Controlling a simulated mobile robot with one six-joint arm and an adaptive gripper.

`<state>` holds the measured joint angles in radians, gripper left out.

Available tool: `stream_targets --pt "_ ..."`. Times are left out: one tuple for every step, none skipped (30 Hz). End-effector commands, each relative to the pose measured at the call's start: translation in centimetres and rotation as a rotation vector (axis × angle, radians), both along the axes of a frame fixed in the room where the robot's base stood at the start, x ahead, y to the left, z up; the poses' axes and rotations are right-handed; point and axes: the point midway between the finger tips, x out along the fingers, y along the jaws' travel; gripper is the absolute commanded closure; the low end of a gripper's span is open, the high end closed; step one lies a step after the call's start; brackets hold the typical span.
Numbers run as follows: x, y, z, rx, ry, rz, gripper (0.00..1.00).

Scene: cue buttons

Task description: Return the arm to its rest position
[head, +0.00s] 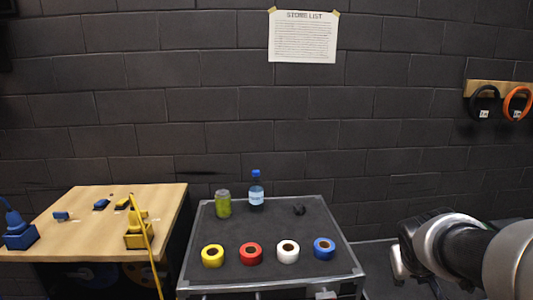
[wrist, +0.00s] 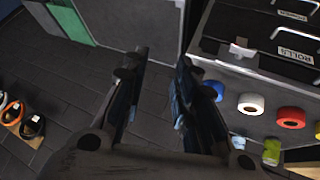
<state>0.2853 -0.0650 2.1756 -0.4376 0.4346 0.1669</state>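My arm shows at the lower right of the head view, to the right of the grey cart (head: 345,262) and apart from it. It covers the floor behind it. My gripper (wrist: 160,60) is seen from above in the wrist view. In that view the cart's tape rolls lie to the right of the fingers.
The cart carries yellow (head: 213,256), red (head: 250,254), white (head: 288,252) and blue (head: 324,248) tape rolls, a green jar (head: 223,205) and a bottle (head: 256,192). A wooden table (head: 85,215) stands left. Rings (head: 516,104) hang at right.

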Motion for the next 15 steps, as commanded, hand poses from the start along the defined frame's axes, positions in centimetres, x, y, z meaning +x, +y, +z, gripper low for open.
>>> stream_targets --pt "-2.3 2.4 1.1 0.022 0.003 0.009 0.73" --pt "-3.7 3.6 1.4 0.038 0.013 0.013 0.73" --pt "-5.7 5.2 1.6 0.063 0.026 0.018 0.73" --pt "-7.1 6.5 1.8 0.082 0.035 0.027 0.73" --pt "-8.6 7.7 1.8 0.101 0.046 0.035 0.73" --pt "-10.5 9.2 1.7 0.128 0.061 0.048 0.73" --pt "-11.9 10.2 1.7 0.147 0.071 0.058 0.73" --pt "-13.3 11.2 1.5 0.167 0.082 0.07 0.73" --pt "-14.9 12.5 1.3 0.192 0.095 0.086 0.73" --pt "-16.1 13.3 1.0 0.208 0.106 0.098 0.73" --pt "-17.1 14.0 0.8 0.225 0.115 0.108 0.73" --pt "-18.3 14.9 0.6 0.244 0.127 0.124 0.73" --pt "-19.1 15.4 0.4 0.255 0.135 0.134 0.73" --pt "-19.8 15.8 0.2 0.266 0.142 0.142 0.73" --pt "-20.5 16.3 0.0 0.277 0.148 0.152 0.73"
